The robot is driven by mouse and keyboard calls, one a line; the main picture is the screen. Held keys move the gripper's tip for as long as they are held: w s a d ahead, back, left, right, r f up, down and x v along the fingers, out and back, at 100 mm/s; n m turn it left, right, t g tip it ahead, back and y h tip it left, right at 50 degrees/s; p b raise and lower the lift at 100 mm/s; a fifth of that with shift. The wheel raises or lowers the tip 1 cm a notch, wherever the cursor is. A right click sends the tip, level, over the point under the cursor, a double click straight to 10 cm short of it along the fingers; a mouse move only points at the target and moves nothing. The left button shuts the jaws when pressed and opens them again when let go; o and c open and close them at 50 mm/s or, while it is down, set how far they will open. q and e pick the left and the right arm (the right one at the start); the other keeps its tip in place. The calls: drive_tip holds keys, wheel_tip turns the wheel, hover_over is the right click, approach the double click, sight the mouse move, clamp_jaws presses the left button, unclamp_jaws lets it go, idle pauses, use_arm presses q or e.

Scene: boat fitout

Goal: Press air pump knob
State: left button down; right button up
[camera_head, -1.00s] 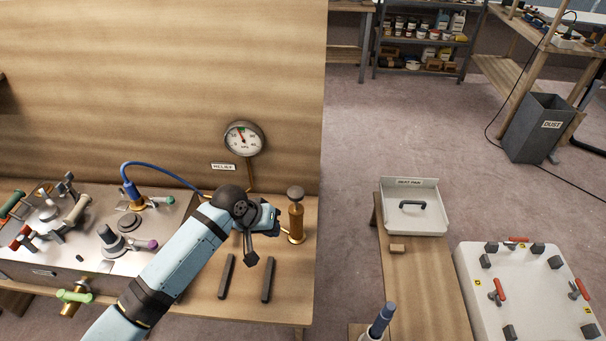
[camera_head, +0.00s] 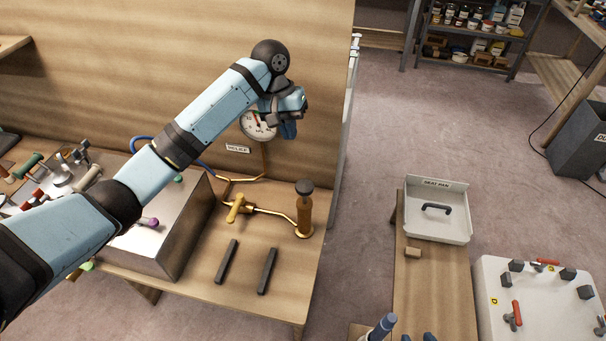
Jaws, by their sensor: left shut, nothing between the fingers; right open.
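The air pump (camera_head: 304,215) is an upright brass cylinder near the bench's right edge, with a dark round knob (camera_head: 304,187) on top. My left gripper (camera_head: 289,128) is shut and empty, with its fingers pointing down. It appears above the knob in the picture, in front of the pressure gauge (camera_head: 257,126), and partly hides the dial. It is apart from the knob. Two dark blue tips at the bottom edge look like my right gripper (camera_head: 419,338), open; the rest of it is cut off.
A brass valve (camera_head: 237,208) and pipe run left of the pump. Two dark bars (camera_head: 227,261) lie in front. A metal box (camera_head: 170,235) with handles stands left, partly hidden by my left arm. A white tray (camera_head: 437,232) is on the right bench.

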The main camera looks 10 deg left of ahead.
sight(300, 182)
use_arm(q)
drive_tip(key=p+x, duration=0.1)
drive_tip(key=x, duration=1.3)
drive_tip(key=shift+d, duration=0.1)
drive_tip(key=shift+f, duration=0.1)
drive_tip(key=p+x, duration=0.1)
drive_tip(key=x, duration=0.1)
drive_tip(key=a+x, duration=0.1)
drive_tip(key=x, duration=0.1)
drive_tip(key=shift+w+f+p, duration=0.15)
drive_tip(key=shift+f+p, duration=0.2)
drive_tip(key=shift+f, duration=0.25)
